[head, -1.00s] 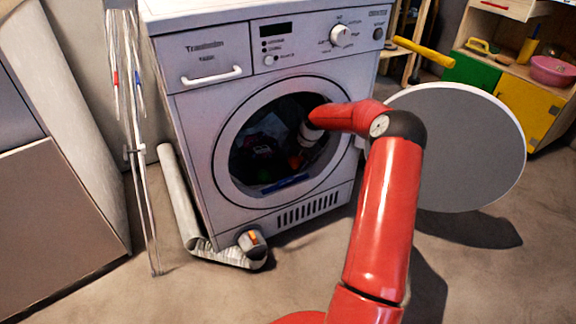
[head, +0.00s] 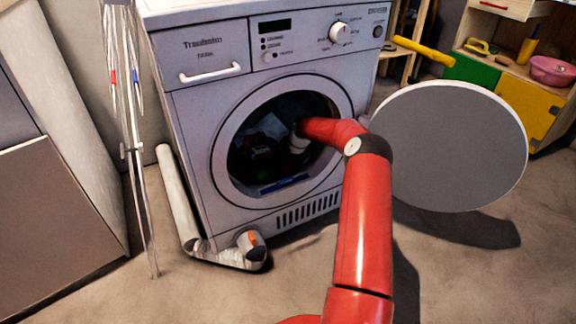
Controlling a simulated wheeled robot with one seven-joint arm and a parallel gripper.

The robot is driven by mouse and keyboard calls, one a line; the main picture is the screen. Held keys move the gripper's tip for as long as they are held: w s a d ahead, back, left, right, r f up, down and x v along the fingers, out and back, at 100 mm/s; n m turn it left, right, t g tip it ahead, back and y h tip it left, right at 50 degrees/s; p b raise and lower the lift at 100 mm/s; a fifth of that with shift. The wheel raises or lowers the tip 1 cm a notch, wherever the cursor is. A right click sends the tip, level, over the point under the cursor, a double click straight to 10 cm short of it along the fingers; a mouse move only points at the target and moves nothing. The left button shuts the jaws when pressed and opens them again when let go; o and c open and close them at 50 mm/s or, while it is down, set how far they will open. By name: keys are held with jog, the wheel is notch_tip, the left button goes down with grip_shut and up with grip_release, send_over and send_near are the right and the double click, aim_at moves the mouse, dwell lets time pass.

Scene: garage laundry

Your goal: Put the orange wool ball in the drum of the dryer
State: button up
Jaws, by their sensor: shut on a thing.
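The white dryer (head: 190,120) stands in the middle with its round door (head: 450,145) swung wide open to the right. Its drum (head: 247,160) is dark inside and holds a jumble of dim things. My red arm reaches through the door opening, and my gripper (head: 292,160) is inside, at the right half of the opening. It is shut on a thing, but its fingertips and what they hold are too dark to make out. I cannot clearly pick out the orange wool ball.
A blue-and-white strip (head: 285,184) shows at the lower rim of the opening. A folded drying rack (head: 135,150) leans at left.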

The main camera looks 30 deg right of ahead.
jog(key=o, duration=1)
jog(key=p+v, duration=0.1)
jog(key=v, duration=0.6)
jog(key=shift+r, duration=0.3)
jog(key=shift+s, duration=0.1)
